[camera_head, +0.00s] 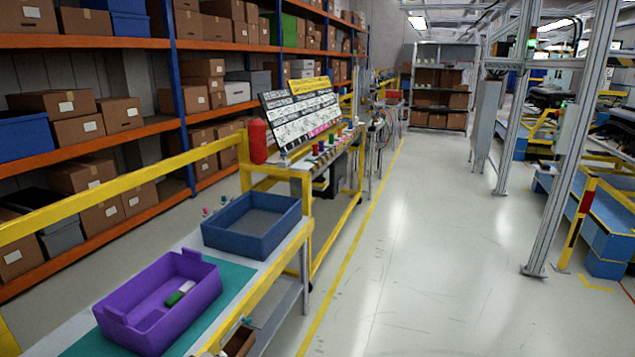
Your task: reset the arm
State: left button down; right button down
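Neither of my grippers and neither arm shows in the head view. A purple tray (130,318) stands on the teal mat (229,284) of the workbench in the lower left. Small green and white items (180,293) lie inside it. A blue tray (284,235) stands behind it on the same bench and looks empty.
A yellow-railed station with a tilted board (303,108) and a red cylinder (257,141) stands beyond the bench. Shelves with cardboard boxes (80,130) line the left. A metal post (576,140) stands at right. The middle floor (430,250) is clear.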

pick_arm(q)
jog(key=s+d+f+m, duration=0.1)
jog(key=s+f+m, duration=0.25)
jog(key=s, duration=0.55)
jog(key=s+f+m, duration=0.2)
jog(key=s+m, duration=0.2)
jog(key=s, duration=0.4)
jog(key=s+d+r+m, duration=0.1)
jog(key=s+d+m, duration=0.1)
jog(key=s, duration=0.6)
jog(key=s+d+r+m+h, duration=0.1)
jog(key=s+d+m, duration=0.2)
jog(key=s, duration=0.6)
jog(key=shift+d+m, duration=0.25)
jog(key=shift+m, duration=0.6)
